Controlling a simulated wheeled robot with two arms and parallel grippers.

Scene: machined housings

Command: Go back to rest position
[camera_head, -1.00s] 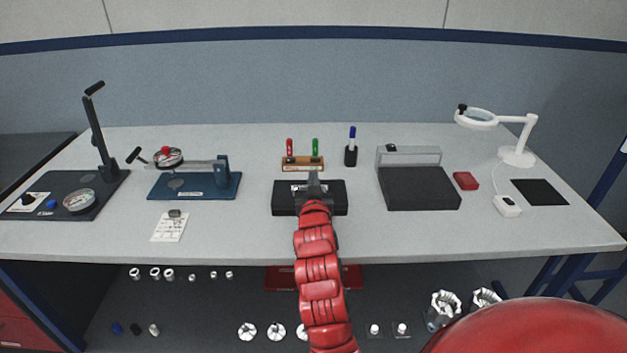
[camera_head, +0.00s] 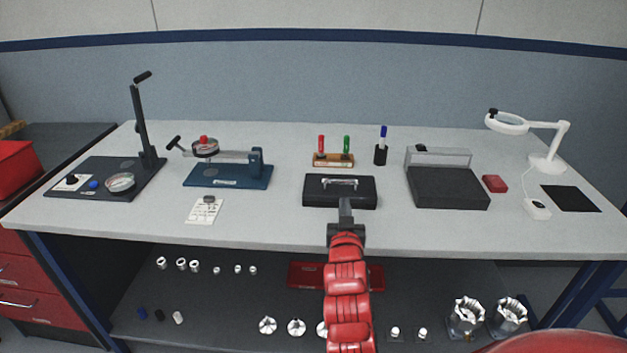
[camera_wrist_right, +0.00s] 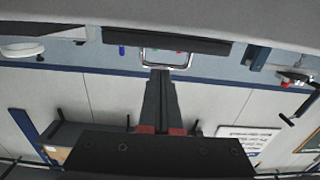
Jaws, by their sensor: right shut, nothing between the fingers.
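My right gripper (camera_head: 346,204) is at the front of the black case (camera_head: 313,192) on the grey workbench (camera_head: 270,235). Its fingers are shut together with nothing between them. The case has a silver handle (camera_head: 340,183) on it, and the fingertips are just short of it on my side. In the right wrist view the shut fingers (camera_wrist_right: 160,74) point at the handle (camera_wrist_right: 168,66) with a small gap or slight overlap; touching cannot be told. My left gripper is not in view.
A blue fixture (camera_head: 228,176) and a dark press stand (camera_head: 120,165) are on the left. A dark block (camera_head: 448,190), a red box (camera_head: 494,184) and a magnifier lamp (camera_head: 550,150) are on the right. Metal parts lie on the lower shelf (camera_head: 250,300). The bench front is mostly clear.

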